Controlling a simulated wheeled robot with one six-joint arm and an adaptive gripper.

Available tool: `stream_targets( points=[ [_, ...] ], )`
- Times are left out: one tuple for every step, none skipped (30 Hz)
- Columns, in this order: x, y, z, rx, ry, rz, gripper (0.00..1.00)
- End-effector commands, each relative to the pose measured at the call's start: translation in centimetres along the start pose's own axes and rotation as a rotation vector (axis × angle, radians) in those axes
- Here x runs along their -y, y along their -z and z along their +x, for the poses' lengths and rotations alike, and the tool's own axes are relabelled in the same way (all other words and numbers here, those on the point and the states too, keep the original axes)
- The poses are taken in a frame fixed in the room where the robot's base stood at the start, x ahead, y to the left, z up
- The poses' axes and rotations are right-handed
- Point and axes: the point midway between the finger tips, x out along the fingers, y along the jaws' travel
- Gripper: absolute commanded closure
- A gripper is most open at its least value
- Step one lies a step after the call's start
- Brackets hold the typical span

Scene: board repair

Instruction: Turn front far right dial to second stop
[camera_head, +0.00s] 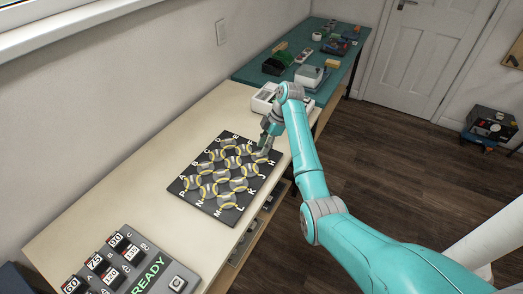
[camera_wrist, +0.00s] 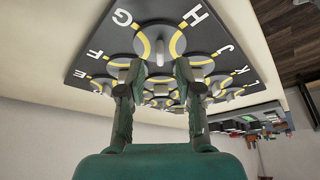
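A dark square board (camera_head: 232,222) lies on the pale bench and carries several round grey dials with yellow arcs and white letters around the edge. My gripper (camera_head: 265,147) is at the board's far right corner, by the letter H, and partly covers the corner dial there. In the wrist view that dial (camera_wrist: 147,42) sits between the letters G and H, with a narrow upright knob. My gripper (camera_wrist: 160,70) is open, its two fingers apart on either side of the dial. I cannot tell whether a finger touches the knob.
A panel (camera_head: 190,272) with a "READY" label and number blocks stands at the near left of the bench. A white tray (camera_head: 262,101) lies beyond the board. A teal table (camera_head: 262,62) with tools and boxes stands behind. The pale bench left of the board is clear.

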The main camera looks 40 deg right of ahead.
Motion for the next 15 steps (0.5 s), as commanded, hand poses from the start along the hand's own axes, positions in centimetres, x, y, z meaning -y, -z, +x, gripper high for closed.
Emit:
stream_targets(
  points=[
    [-0.2,0.0,-1.3,0.001,-0.005,0.000,0.66],
    [-0.1,0.0,-1.9,0.001,-0.005,-0.001,0.66],
    [-0.1,-0.4,-2.5,0.001,-0.004,0.002,0.66],
    [0.0,-1.2,-2.6,0.001,-0.002,0.005,0.66],
    [0.0,-1.9,-2.8,0.001,-0.002,0.004,0.66],
    [0.0,-2.7,-3.1,0.000,-0.002,0.005,0.66],
    [0.0,-3.3,-3.4,0.000,-0.002,0.005,0.66],
    [-0.1,-3.8,-3.6,0.000,-0.002,0.004,0.66],
    [-0.1,-4.6,-4.0,0.000,-0.003,0.004,0.66],
    [-0.1,-5.2,-4.2,0.000,-0.004,0.004,0.66],
    [-0.1,-5.8,-4.5,0.000,-0.004,0.003,0.66],
    [-0.1,-6.5,-4.7,0.000,-0.004,0.004,0.66],
    [-0.1,-7.1,-4.9,0.000,-0.005,0.004,0.66],
    [-0.1,-7.6,-5.1,0.000,-0.005,0.003,0.66],
    [-0.1,-8.2,-5.4,0.000,-0.005,0.003,0.66]
  ],
)
